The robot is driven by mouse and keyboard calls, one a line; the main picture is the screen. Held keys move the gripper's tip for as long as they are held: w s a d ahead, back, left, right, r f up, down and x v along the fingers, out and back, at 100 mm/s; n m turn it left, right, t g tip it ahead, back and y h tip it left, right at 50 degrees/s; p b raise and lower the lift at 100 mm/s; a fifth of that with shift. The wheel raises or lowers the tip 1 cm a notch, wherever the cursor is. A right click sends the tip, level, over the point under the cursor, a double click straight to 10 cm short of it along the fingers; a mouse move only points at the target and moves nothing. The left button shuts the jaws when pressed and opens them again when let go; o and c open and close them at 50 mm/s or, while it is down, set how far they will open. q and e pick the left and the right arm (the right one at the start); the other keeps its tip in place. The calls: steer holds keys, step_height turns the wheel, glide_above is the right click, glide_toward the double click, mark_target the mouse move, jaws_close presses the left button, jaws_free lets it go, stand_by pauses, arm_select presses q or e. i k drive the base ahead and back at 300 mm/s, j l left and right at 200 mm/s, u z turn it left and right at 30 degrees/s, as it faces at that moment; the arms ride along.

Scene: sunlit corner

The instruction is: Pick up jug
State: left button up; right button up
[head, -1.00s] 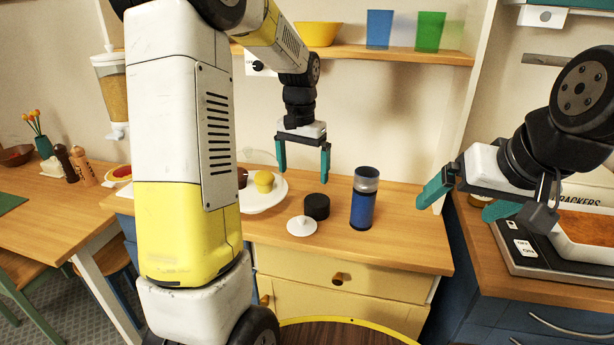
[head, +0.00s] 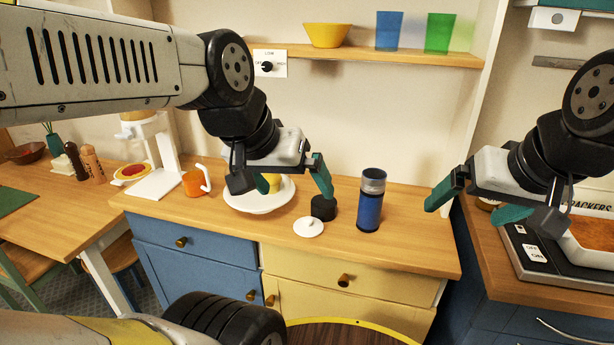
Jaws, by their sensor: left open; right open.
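An orange vessel with a white handle (head: 194,183) stands on the wooden counter at the left and is the most jug-like thing in view. A blue cylinder with a grey top (head: 370,201) stands upright further right. My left gripper (head: 294,183) is open and empty above the white plate and a black round container, right of the orange vessel and left of the blue cylinder. My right gripper (head: 474,204) is open and empty at the right, apart from the blue cylinder.
A white plate (head: 250,207) with a yellow item, a black round container (head: 323,208) and a white lid (head: 309,227) sit on the counter. The shelf (head: 360,55) above holds a yellow bowl and two cups. A scale-like appliance (head: 535,262) is at right.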

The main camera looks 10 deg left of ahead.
mark_target(194, 178)
steer(key=u, duration=1.4)
steer(key=i+j+u, duration=0.1)
steer(key=i, duration=0.65)
steer(key=i+l, duration=0.2)
steer(key=z, duration=0.05)
